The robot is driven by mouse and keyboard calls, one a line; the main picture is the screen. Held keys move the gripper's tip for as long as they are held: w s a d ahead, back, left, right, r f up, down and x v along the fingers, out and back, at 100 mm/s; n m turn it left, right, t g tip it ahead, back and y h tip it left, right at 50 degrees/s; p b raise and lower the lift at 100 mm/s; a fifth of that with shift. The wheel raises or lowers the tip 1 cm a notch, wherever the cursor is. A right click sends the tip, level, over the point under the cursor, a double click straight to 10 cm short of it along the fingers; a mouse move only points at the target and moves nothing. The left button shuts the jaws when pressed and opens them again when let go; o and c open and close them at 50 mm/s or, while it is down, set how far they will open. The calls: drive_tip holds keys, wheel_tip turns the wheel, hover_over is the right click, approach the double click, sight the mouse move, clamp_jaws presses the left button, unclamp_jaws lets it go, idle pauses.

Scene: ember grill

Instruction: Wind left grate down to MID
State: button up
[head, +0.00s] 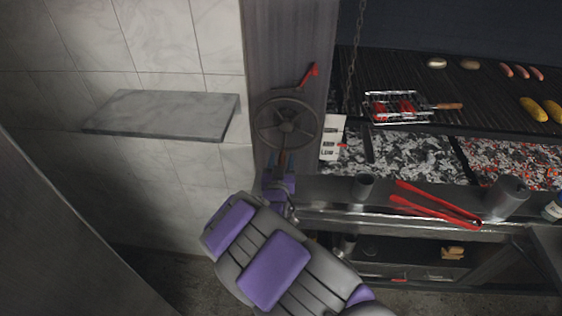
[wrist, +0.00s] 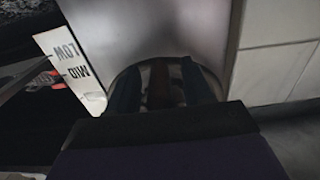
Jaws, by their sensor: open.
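The dark spoked hand wheel (head: 287,124) is on the metal post left of the grill. My gripper (head: 278,161) is at the wheel's lower rim, jaws open. A reddish-brown piece, apparently the wheel's handle, shows between the fingers; the wrist view also shows a brown piece (wrist: 160,88) between my open fingers (wrist: 162,82). I cannot tell whether they touch it. The white scale plate (head: 332,135) is right of the wheel, with a red pointer (head: 342,146) near the MID mark. LOW and MID are readable on the plate in the wrist view (wrist: 70,62). The grate (head: 385,62) hangs on a chain above the coals.
A red lever (head: 310,74) sticks out above the wheel. A wire basket (head: 398,108) and food lie on the grate. A stone shelf (head: 165,115) juts from the wall at left.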

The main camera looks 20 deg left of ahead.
drive_tip(key=shift+c, duration=0.3)
clamp_jaws()
idle(0.3)
